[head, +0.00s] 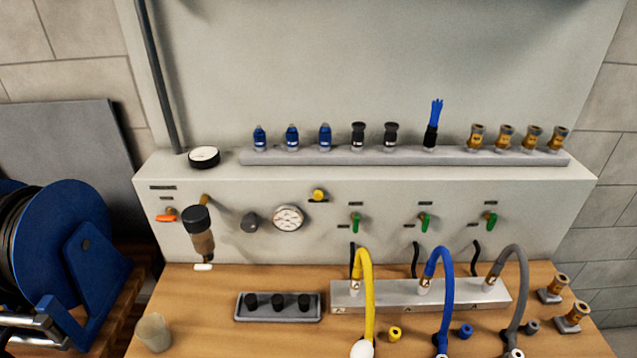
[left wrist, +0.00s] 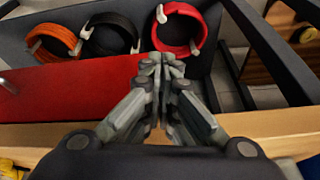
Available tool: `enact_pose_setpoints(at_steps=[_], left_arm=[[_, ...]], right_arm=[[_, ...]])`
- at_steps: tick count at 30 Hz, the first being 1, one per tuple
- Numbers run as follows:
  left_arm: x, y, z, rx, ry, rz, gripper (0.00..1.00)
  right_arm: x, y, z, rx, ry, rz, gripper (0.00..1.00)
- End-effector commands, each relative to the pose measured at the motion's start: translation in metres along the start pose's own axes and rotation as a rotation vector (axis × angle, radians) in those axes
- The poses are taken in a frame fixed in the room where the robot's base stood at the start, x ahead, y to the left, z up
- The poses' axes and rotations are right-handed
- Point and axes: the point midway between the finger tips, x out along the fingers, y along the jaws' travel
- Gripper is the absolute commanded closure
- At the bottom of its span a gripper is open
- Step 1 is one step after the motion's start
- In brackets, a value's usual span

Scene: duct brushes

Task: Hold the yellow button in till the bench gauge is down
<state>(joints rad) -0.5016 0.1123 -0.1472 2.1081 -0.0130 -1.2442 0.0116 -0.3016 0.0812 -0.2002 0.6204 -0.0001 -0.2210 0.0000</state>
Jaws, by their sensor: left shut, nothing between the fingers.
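The yellow button (head: 318,195) sits on the front of the pale bench panel, above and right of the round dial gauge (head: 288,218). The gauge has a white face; its needle is too small to read. Nothing touches the button. The button and the gauge are not in that view. My right gripper is in neither view.
Green-handled valves (head: 424,222), an orange-handled valve (head: 166,217) and a dark knob (head: 249,222) share the panel. Yellow (head: 368,300), blue (head: 447,300) and grey hoses arch over the wooden top. A blue reel (head: 75,230) stands left. Coils, including a red one (left wrist: 203,28), lie near my left fingers.

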Motion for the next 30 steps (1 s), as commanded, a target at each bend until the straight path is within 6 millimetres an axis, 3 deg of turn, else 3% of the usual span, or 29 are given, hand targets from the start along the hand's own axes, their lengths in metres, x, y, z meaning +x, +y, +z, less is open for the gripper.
enact_pose_setpoints(at_steps=[1, 3, 11, 23, 30], left_arm=[[-0.021, -0.001, -0.009, -0.001, 0.013, -0.002, 1.0], [-0.042, -0.002, -0.017, -0.003, 0.028, -0.004, 1.0], [-0.108, -0.005, -0.048, -0.008, 0.1, -0.012, 1.0], [-0.089, 0.005, -0.175, 0.009, 0.531, -0.021, 1.0], [-0.107, 0.035, -0.283, 0.073, 0.96, 0.024, 1.0]], right_arm=[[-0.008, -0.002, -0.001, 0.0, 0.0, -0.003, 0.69], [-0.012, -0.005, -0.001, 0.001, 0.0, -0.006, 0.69], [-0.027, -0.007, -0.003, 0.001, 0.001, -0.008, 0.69], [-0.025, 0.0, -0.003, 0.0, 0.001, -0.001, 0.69], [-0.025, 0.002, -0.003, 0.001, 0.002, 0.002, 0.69]])
